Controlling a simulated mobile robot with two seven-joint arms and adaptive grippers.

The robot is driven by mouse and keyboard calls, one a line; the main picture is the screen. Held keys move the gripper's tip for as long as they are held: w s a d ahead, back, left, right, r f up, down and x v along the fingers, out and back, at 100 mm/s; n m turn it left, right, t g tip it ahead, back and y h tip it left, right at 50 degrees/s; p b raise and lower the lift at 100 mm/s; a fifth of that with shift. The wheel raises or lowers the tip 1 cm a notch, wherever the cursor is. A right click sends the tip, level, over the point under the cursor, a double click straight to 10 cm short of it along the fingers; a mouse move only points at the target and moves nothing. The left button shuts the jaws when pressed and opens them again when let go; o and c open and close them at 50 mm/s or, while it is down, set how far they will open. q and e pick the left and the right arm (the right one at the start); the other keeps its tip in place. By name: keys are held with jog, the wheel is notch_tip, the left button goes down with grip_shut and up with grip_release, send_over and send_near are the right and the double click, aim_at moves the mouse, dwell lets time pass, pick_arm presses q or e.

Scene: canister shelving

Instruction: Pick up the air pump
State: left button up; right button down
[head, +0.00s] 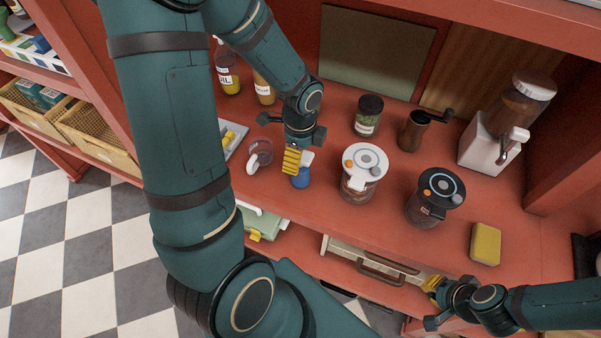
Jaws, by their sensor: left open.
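A small blue item with a whitish upper part, which looks like the air pump (301,179), stands on the red counter right at my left gripper. My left gripper (292,161) points down at it with its yellow fingertips and is open. The fingers partly cover the pump, and I cannot tell whether they touch it. My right gripper (431,285) is low at the right, by the front of a drawer below the counter; its finger gap is not clear.
A white-lidded canister (360,172) stands close right of the pump, with a black-lidded canister (434,197) beyond. A grinder (508,125), a jar (368,115) and a yellow sponge (485,243) also stand on the counter (405,250).

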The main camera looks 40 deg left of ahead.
pick_arm(q)
jog(key=shift+f, duration=0.85)
jog(key=shift+c, duration=0.3)
jog(key=c, duration=1.4)
jog(key=shift+o, duration=0.2)
jog(key=shift+r, duration=0.15)
